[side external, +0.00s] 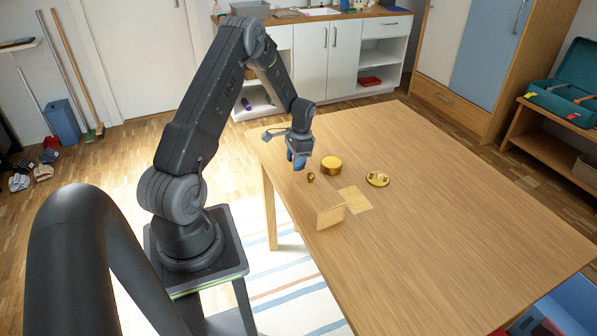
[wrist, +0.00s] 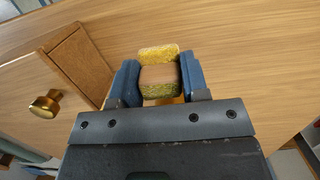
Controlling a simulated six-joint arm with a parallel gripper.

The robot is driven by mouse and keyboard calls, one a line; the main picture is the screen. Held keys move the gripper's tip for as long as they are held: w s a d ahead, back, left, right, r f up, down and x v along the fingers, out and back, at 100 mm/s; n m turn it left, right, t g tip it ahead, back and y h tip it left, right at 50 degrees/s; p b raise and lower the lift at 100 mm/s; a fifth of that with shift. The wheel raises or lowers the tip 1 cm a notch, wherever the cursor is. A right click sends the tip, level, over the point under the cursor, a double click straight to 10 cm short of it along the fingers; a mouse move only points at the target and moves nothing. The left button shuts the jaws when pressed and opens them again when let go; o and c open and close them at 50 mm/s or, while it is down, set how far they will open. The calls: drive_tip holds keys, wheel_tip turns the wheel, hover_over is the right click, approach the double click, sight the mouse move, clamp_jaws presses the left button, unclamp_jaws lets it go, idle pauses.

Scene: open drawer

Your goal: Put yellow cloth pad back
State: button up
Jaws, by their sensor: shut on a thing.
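My gripper (side external: 298,163) is over the near left part of the table in the side external view. In the wrist view its blue fingers (wrist: 160,84) are shut on the yellow cloth pad (wrist: 158,53), which has rough yellow parts above and below a smooth tan-brown band. The pad cannot be made out in the side view. In the wrist view a brown wooden panel (wrist: 76,62) and a brass knob (wrist: 46,103) are left of the fingers, apart from them.
On the table (side external: 450,200), a round brass-coloured tin (side external: 331,165), a small brass knob (side external: 311,177) and a brass-coloured dish (side external: 377,180) are near my gripper. The right side is clear.

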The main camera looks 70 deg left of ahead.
drive_tip(key=shift+w+d+f, duration=0.2)
drive_tip(key=shift+w+f, duration=0.15)
drive_tip(key=shift+w, duration=0.05)
drive_tip(key=shift+f, duration=1.9)
drive_tip(key=shift+f, duration=0.15)
drive_tip(key=o, duration=0.8)
